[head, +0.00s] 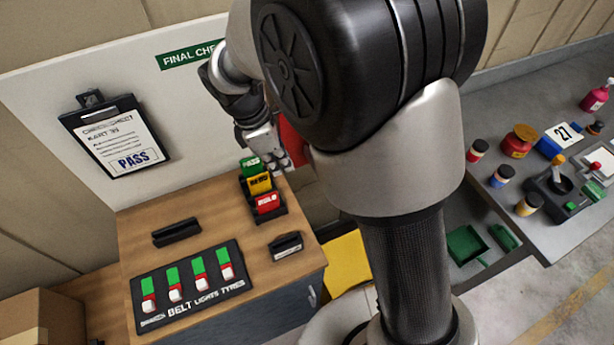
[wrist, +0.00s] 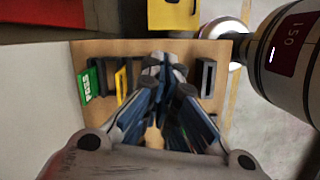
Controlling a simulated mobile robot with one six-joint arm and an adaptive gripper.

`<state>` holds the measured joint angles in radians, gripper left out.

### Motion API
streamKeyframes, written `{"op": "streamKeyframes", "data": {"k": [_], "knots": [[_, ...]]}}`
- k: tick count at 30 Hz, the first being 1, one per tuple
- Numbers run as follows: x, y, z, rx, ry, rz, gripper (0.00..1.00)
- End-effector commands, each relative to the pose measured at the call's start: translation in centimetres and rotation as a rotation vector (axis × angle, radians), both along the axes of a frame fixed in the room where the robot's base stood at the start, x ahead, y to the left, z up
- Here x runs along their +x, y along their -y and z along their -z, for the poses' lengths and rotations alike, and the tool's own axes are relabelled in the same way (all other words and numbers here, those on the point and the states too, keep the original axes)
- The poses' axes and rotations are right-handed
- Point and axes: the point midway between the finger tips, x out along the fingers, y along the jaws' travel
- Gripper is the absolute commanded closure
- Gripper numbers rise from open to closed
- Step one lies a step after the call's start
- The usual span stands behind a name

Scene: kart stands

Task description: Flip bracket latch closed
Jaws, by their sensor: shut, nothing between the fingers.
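No part in view can be told for certain as the bracket latch. A small black bracket-like holder (head: 286,246) sits at the front right of the wooden bench top; it also shows right of my fingers in the wrist view (wrist: 206,78). A longer black holder (head: 176,232) lies at the left of the bench. My gripper (head: 282,162) is shut and empty, above the back of the bench by the card rack. In the wrist view its fingers (wrist: 163,72) meet over the bench and hide part of the rack.
A black rack holds green (head: 251,165), yellow (head: 260,183) and red (head: 267,203) cards. A switch panel (head: 188,287) lies at the bench front. A clipboard (head: 115,137) hangs on the white board (head: 50,95). A grey table (head: 545,220) with pots and tools stands at right.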

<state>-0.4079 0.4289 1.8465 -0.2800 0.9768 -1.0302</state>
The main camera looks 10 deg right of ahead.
Motion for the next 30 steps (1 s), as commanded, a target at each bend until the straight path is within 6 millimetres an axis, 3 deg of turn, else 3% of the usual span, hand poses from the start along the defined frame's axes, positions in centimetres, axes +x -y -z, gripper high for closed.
{"op": "streamKeyframes", "data": {"k": [8,19,24,30], "knots": [[-0.1,0.7,2.8,-0.001,-0.004,0.002,1.0],[0.0,2.6,10.4,0.0,-0.003,0.003,1.0],[0.2,5.3,9.6,0.001,0.001,0.005,1.0],[0.2,6.4,9.5,0.001,0.001,0.003,1.0]]}}
